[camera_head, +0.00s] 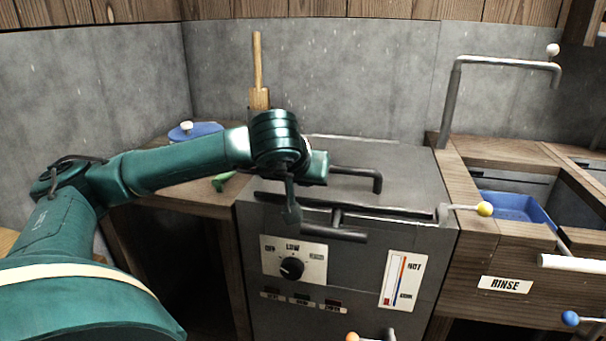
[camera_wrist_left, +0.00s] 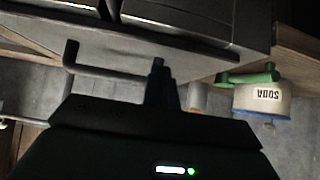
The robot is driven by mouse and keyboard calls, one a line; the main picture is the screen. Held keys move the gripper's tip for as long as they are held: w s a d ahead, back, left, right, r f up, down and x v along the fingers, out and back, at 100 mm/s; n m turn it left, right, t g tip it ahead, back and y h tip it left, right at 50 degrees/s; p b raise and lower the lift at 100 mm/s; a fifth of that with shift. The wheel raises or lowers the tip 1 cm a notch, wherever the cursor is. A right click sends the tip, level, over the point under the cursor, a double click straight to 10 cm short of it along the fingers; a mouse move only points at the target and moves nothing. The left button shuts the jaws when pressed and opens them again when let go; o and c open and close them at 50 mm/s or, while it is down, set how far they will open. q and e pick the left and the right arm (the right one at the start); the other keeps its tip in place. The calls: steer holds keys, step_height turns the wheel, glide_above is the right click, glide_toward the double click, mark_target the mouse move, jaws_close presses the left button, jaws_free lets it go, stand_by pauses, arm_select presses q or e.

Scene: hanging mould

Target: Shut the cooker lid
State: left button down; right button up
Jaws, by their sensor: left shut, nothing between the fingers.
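The grey cooker (camera_head: 350,275) stands in the middle of the head view, with a dial and a temperature gauge on its front. Its grey lid (camera_head: 410,185) lies low and about flat over the top. A dark line runs along its front edge; I cannot tell whether it is fully seated. A bent bar handle (camera_head: 365,173) sticks up from the lid. My left gripper (camera_head: 292,215) is shut and empty, pointing down at the cooker's front top edge, left of the handle. In the left wrist view, its fingers (camera_wrist_left: 160,72) appear near a bent bar (camera_wrist_left: 105,72). My right gripper is out of view.
A soda tub (camera_wrist_left: 262,103) shows in the left wrist view. A yellow-knobbed lever (camera_head: 484,209) and blue basin (camera_head: 515,208) lie right of the cooker.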

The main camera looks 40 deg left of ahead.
arm_select(q)
steer(key=shift+f, duration=0.15)
stand_by(0.3)
